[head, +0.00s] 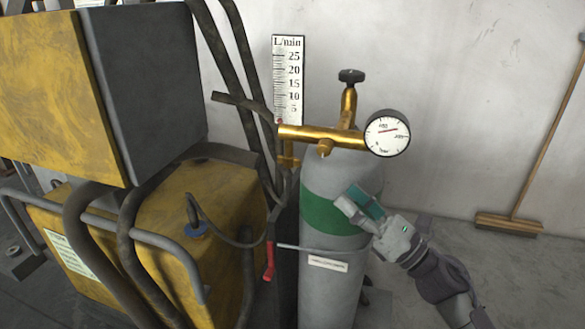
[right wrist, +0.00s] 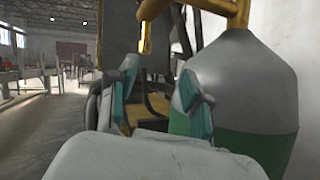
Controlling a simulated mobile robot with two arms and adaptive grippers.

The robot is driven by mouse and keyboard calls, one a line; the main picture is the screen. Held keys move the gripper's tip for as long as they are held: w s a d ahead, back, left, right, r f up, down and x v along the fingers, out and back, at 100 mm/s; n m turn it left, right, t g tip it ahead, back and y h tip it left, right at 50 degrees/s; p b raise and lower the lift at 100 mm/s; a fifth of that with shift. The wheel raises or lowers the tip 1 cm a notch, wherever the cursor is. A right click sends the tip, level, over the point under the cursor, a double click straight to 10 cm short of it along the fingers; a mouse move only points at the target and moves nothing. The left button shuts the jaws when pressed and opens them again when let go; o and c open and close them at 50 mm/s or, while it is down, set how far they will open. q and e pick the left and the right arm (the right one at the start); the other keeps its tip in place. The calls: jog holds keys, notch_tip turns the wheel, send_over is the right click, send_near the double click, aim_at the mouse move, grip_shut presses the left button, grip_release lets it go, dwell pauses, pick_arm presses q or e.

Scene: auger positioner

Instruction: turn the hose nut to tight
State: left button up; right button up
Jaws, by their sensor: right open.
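A brass regulator (head: 318,133) sits on top of a grey gas cylinder with a green band (head: 322,214). A small brass fitting (head: 287,156) hangs at the regulator's left end, beside dark hoses. I cannot tell for sure which brass part is the hose nut. In the right wrist view, a brass piece (right wrist: 147,38) hangs down beyond and above the fingers. My right gripper (head: 357,204) is open and empty, at the cylinder's right front, below the regulator. Its two teal-padded fingers also show in the right wrist view (right wrist: 160,82). My left gripper is not in view.
A round gauge (head: 387,133) and a black knob (head: 351,76) stick out from the regulator. A L/min scale (head: 288,75) stands behind. A yellow machine (head: 180,215) with hoses and rails fills the left. A broom (head: 508,222) leans at the right wall.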

aim_at(290, 157)
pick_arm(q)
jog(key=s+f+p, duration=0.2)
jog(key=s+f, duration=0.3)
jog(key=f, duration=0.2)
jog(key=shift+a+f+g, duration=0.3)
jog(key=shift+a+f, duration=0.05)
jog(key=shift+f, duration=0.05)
pick_arm(e)
jog(key=w+a+r+n+g, duration=0.1)
jog(key=w+a, duration=0.1)
jog(key=a, duration=0.2)
jog(key=w+a+r+n+g+y, duration=0.1)
jog(key=w+a+r, duration=0.1)
jog(key=a, duration=0.2)
jog(key=w+a+r+n, duration=0.2)
jog(key=a, duration=0.2)
jog(key=shift+r+g+y, duration=0.2)
jog(key=shift+g+y, duration=0.1)
jog(key=shift+g, duration=0.1)
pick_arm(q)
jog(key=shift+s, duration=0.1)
pick_arm(e)
jog(key=shift+c, duration=0.2)
grip_shut()
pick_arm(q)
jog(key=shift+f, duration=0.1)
pick_arm(e)
jog(key=shift+d, duration=0.1)
